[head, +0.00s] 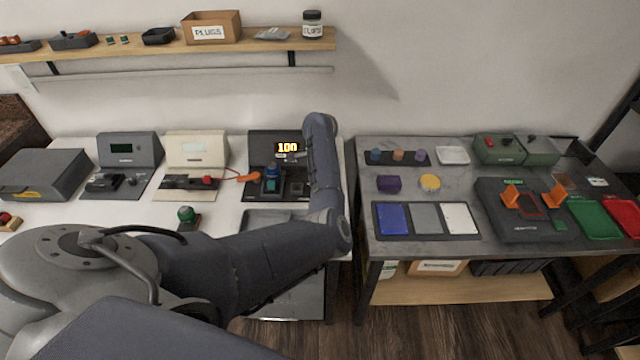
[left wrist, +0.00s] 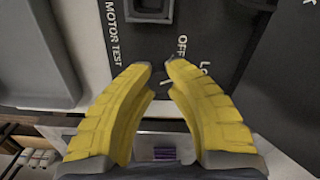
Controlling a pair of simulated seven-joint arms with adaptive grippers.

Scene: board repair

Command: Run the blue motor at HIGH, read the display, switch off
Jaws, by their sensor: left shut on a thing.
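The black motor test station (head: 262,143) stands at the right end of the white table in the head view. Its display (head: 287,148) is lit and reads 100. The blue motor (head: 272,172) sits upright on the station. My left arm reaches over the station's right side and hides part of it. In the left wrist view my left gripper (left wrist: 158,72) has its yellow fingertips closed around a small metal switch lever (left wrist: 165,83), beside the labels OFF and LO, the latter cut off. MOTOR TEST is printed to the left. My right gripper is not in view.
A red-knobbed cream station (head: 197,150) with an orange lead and a dark station (head: 128,150) stand to the left. A green-topped motor (head: 187,215) stands in front. The grey table (head: 460,240) at right holds blue, grey and white trays. A shelf (head: 170,50) runs above.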

